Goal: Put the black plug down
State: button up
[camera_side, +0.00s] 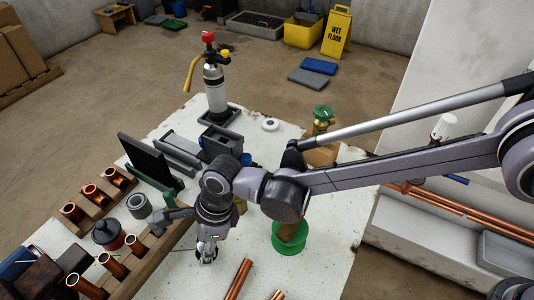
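My gripper (207,256) points down over the pale tabletop (180,282), left of the green ring-shaped holder (289,247). A small dark round piece, which looks like the black plug (207,260), shows between its fingertips. The fingers appear shut on it, but they hide most of it. I cannot tell from this angle whether the plug touches the tabletop.
A wooden rack with copper pipe stubs (112,265), a black round fitting (107,234) and a grey ring (139,205) lie left. Copper pipes (238,279) lie front right. A gas bottle (214,88) and grey bins (221,142) stand behind.

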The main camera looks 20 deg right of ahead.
jog(key=shift+r, duration=0.15)
jog(key=v, duration=1.2)
jog(key=w+d+r+n+t, duration=0.1)
jog(key=w+d+r+n, duration=0.15)
jog(key=d, duration=0.45)
jog(key=w+d+r+n+t, duration=0.1)
jog(key=w+d+r+n, duration=0.15)
jog(key=d, duration=0.45)
jog(key=s+d+r+n+t, duration=0.1)
jog(key=d+n, duration=0.1)
jog(key=d, duration=0.6)
jog(key=s+d+r+n+t+h, duration=0.1)
jog(key=d+n, duration=0.2)
jog(key=d, duration=0.4)
jog(key=s+d+r+n+t, duration=0.1)
jog(key=d+n, duration=0.1)
jog(key=d, duration=0.6)
jog(key=s+d+f+n+t+h, duration=0.2)
jog(key=s+d+n, duration=0.4)
jog(key=d, duration=0.5)
jog(key=shift+d+f, duration=0.25)
jog(key=shift+f, duration=0.35)
